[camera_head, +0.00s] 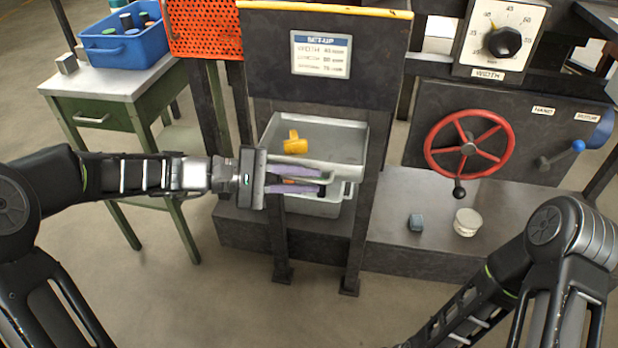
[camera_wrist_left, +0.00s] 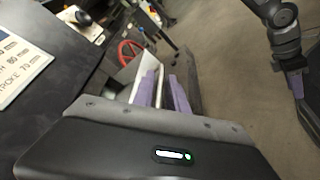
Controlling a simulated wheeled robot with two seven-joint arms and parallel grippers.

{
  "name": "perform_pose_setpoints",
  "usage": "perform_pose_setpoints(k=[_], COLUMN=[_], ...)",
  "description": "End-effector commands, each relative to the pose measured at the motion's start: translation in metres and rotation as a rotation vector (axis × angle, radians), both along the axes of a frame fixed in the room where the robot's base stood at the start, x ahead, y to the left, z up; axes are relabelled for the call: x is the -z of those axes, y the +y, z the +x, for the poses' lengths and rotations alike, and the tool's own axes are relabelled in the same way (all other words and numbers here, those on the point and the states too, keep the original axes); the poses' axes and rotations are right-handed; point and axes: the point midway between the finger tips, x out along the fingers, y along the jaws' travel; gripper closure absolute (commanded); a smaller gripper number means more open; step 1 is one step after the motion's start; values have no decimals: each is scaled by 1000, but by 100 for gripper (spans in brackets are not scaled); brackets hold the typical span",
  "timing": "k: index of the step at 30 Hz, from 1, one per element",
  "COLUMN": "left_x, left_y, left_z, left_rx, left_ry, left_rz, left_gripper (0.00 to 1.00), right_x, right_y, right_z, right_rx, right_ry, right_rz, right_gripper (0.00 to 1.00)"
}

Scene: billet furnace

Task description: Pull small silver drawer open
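The small silver drawer (camera_head: 330,140) sits in the dark frame under the set-up sign in the head view, its open top showing and a yellow object (camera_head: 294,142) inside. My left gripper (camera_head: 322,181) is in front of the drawer, reaching in from the left, with one purple finger above the other. The fingers stand apart. In the left wrist view a pale handle bar (camera_wrist_left: 159,88) runs between the fingers, with gaps visible. The fingers hide part of the drawer front, and I cannot tell whether they touch the bar.
A red handwheel (camera_head: 470,146) and a lever with a blue knob (camera_head: 577,146) are right of the drawer. A small dark block (camera_head: 415,223) and a white round container (camera_head: 467,222) stand on the low ledge. A green table (camera_head: 100,85) with a blue bin (camera_head: 125,48) is at left.

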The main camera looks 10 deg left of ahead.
Motion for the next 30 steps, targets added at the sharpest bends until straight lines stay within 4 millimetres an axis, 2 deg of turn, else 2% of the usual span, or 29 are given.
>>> perform_pose_setpoints(k=[12, 16, 30], left_x=[-15, -15, -15], left_y=[59, 65, 65], left_z=[-16, -19, -19], left_rx=[-1, 0, 0], left_ry=[-1, -1, 0], left_rz=[1, 0, 0], left_gripper=[82, 82, 82], right_x=[-15, -15, -15], right_y=[4, 4, 4], right_z=[-4, -4, -4], right_rx=[-9, -10, -9], right_ry=[6, 7, 6], right_rz=[6, 6, 6], right_gripper=[64, 64, 64])
